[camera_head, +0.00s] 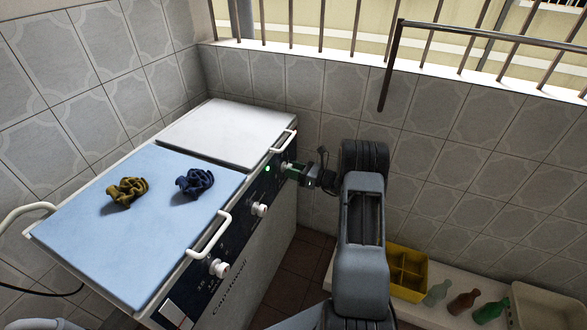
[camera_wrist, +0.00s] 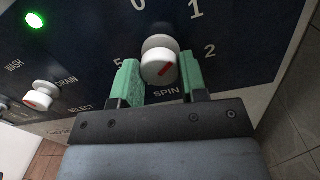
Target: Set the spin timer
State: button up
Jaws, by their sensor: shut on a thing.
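In the head view my gripper (camera_head: 296,172) is at the far end of the front panel of the twin-tub washer (camera_head: 232,281); the knob is mostly hidden there.
A green light (camera_wrist: 34,20) glows on the panel. The drain selector knob (camera_wrist: 42,95) sits left of my gripper. White handles (camera_head: 209,237) stick out along the lids. Cloths (camera_head: 127,192) lie on the blue lid. A yellow crate (camera_head: 407,273) and bottles (camera_head: 463,303) stand at right.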

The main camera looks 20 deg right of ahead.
jog(key=shift+f, duration=0.1)
dwell(0.4)
jog(key=o, duration=0.9)
jog(key=p+v, duration=0.1)
jog(key=v, duration=1.3)
